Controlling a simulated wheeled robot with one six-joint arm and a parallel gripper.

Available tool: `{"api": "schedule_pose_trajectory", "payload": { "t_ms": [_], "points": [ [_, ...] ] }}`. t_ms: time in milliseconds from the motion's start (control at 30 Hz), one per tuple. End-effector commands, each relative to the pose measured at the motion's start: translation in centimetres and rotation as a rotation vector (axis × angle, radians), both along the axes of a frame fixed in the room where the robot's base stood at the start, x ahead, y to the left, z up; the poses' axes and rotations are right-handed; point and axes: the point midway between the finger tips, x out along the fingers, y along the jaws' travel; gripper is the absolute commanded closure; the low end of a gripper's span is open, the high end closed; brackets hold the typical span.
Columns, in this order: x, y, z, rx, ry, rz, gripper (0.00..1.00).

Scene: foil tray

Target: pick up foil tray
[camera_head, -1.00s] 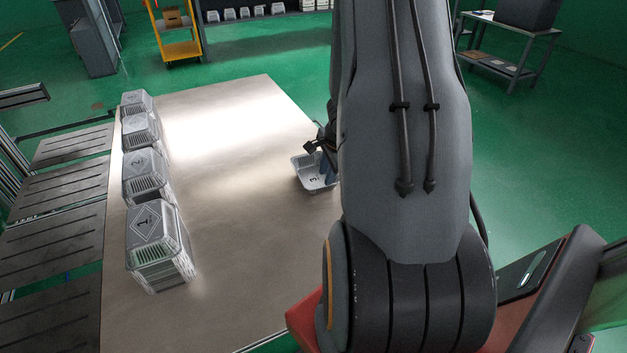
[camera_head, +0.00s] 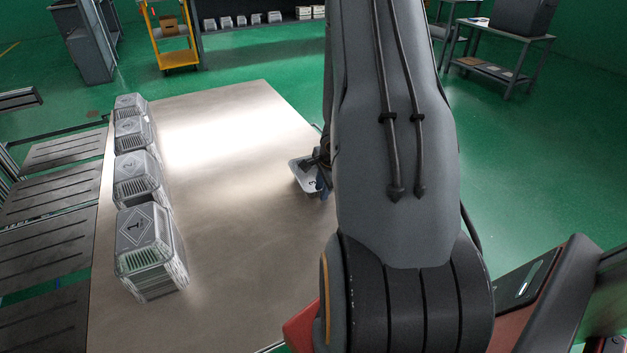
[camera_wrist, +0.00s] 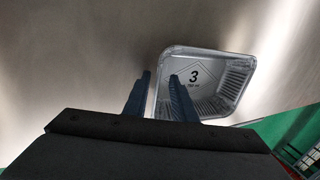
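A silver foil tray (camera_head: 299,174) marked with a 3 lies on the metal table, near its right edge, partly hidden behind my arm in the head view. In the wrist view the foil tray (camera_wrist: 218,77) is right of centre, open side up. My gripper (camera_wrist: 161,77) is open. Its left finger shows just outside the tray's left wall and its right finger appears inside the tray, so the wall lies between them. I cannot tell whether either finger touches the foil. In the head view my gripper (camera_head: 319,172) is low at the tray, mostly hidden by my arm.
Several stacks of foil trays (camera_head: 150,240) stand in a row along the left side of the table (camera_head: 235,230). The table's middle is clear. A slatted dark conveyor or rack (camera_head: 45,245) lies to the left. A yellow cart (camera_head: 180,58) and a grey side table (camera_head: 510,45) stand farther back.

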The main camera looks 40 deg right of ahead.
Motion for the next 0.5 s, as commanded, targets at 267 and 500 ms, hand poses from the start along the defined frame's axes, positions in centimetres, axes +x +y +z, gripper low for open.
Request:
{"api": "schedule_pose_trajectory", "payload": {
  "t_ms": [267,500],
  "points": [
    [-0.03,0.02,0.0,0.0,0.0,0.0,1.0],
    [-0.05,0.02,-0.01,0.0,0.001,0.0,1.0]
  ]
}}
